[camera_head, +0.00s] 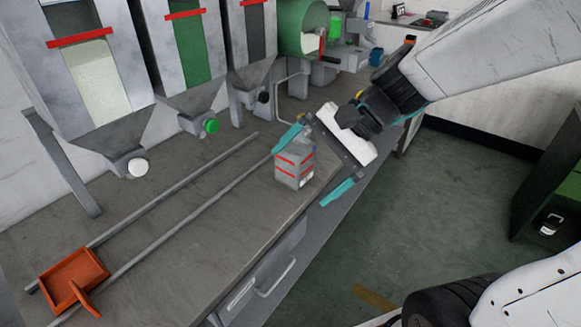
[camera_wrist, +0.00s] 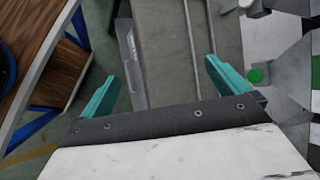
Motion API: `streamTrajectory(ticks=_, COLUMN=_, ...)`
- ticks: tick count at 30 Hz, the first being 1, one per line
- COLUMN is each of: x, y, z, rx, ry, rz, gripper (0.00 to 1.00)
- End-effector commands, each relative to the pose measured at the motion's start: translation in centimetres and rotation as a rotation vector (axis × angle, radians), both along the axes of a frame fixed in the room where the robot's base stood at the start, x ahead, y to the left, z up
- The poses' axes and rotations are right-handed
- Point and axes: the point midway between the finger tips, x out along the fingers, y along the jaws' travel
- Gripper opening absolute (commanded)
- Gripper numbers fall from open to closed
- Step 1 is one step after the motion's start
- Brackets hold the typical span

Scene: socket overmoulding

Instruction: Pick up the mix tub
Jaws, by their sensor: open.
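A small grey tub with red bands (camera_head: 294,167), which looks like the mix tub, stands upright on the workbench near its front edge. My gripper (camera_head: 314,165) is open, with its two teal fingers spread wide. In the head view, one finger overlaps the area just behind the tub's top and the other hangs out past the bench's front edge. The exact height and gap between fingers and tub cannot be told. In the wrist view, my open gripper (camera_wrist: 162,72) shows bench between and beyond the fingers; I cannot make out the tub there.
Hoppers (camera_head: 95,85) line the back of the workbench (camera_head: 215,215). An orange tray (camera_head: 72,278) sits on two rails at the left. A green drum machine (camera_head: 303,28) stands farther back. Drawers front the bench; open green floor (camera_head: 430,200) lies to the right.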

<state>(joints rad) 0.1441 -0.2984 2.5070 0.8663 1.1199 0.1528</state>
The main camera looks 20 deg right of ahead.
Motion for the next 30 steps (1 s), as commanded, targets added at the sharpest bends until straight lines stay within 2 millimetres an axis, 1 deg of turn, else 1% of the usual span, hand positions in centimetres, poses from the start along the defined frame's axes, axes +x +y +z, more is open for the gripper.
streamTrajectory(ticks=1, x=2.5, y=0.2, z=-0.8, rx=0.099, ry=0.064, rz=-0.123, gripper=1.00)
streamTrajectory(ticks=2, x=4.0, y=0.2, z=-1.0, rx=0.158, ry=0.095, rz=-0.200, gripper=1.00)
streamTrajectory(ticks=3, x=6.0, y=0.0, z=-1.5, rx=0.233, ry=0.137, rz=-0.306, gripper=1.00)
streamTrajectory(ticks=5, x=9.2, y=-0.7, z=-2.4, rx=0.343, ry=0.201, rz=-0.469, gripper=1.00)
streamTrajectory(ticks=6, x=11.2, y=-1.5, z=-3.3, rx=0.411, ry=0.244, rz=-0.578, gripper=1.00)
streamTrajectory(ticks=8, x=13.9, y=-3.1, z=-4.7, rx=0.507, ry=0.304, rz=-0.740, gripper=1.00)
streamTrajectory(ticks=9, x=15.6, y=-4.3, z=-5.8, rx=0.564, ry=0.342, rz=-0.844, gripper=1.00)
streamTrajectory(ticks=12, x=18.6, y=-7.2, z=-8.5, rx=0.680, ry=0.417, rz=-1.066, gripper=1.00)
streamTrajectory(ticks=15, x=20.2, y=-9.3, z=-10.5, rx=0.750, ry=0.461, rz=-1.209, gripper=1.00)
streamTrajectory(ticks=18, x=20.9, y=-10.6, z=-11.5, rx=0.785, ry=0.481, rz=-1.284, gripper=1.00)
streamTrajectory(ticks=20, x=21.2, y=-10.9, z=-11.9, rx=0.795, ry=0.488, rz=-1.306, gripper=1.00)
streamTrajectory(ticks=23, x=21.9, y=-10.6, z=-12.4, rx=0.802, ry=0.492, rz=-1.319, gripper=1.00)
streamTrajectory(ticks=30, x=23.8, y=-9.0, z=-13.4, rx=0.801, ry=0.491, rz=-1.316, gripper=1.00)
